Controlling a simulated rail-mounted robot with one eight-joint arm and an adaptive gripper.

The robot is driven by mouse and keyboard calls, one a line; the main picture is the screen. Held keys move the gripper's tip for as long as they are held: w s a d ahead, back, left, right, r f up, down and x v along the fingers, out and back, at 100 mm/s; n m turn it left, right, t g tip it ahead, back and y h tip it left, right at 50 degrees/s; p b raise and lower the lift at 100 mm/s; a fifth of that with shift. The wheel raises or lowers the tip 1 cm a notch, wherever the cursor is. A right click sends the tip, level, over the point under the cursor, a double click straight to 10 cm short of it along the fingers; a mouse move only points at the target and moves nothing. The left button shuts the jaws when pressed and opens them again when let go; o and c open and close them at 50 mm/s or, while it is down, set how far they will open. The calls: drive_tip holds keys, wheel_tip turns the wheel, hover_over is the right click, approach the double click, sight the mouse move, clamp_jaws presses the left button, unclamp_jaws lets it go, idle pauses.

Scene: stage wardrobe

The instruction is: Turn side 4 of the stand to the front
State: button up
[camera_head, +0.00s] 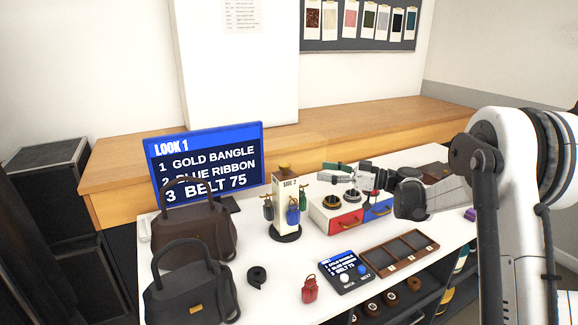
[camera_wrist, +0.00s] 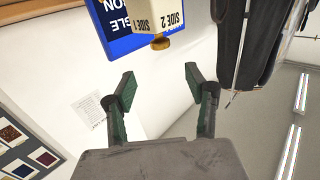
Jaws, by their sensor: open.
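The stand (camera_head: 286,205) is a white upright block on a dark round base, with a brass knob (camera_head: 284,166) on top. The face labelled SIDE 2 shows in the head view, with small coloured bags or pouches hanging around it. In the wrist view the stand (camera_wrist: 155,18) is upside down, showing SIDE 1 and SIDE 2, with the knob (camera_wrist: 160,43) beyond my fingertips. My gripper (camera_head: 328,172) is open and empty, to the right of the stand at about knob height. Its green-tipped fingers (camera_wrist: 160,74) are wide apart and touch nothing. Side 4 is not visible.
A screen (camera_head: 208,165) reading LOOK 1 stands behind two dark handbags (camera_head: 190,292) at left. A box with red and blue drawers (camera_head: 345,222) is under my gripper.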

sight(285, 164)
drive_tip(key=b+x, duration=0.1)
drive_tip(key=x, duration=1.2)
drive_tip(key=shift+a, duration=0.35)
clamp_jaws()
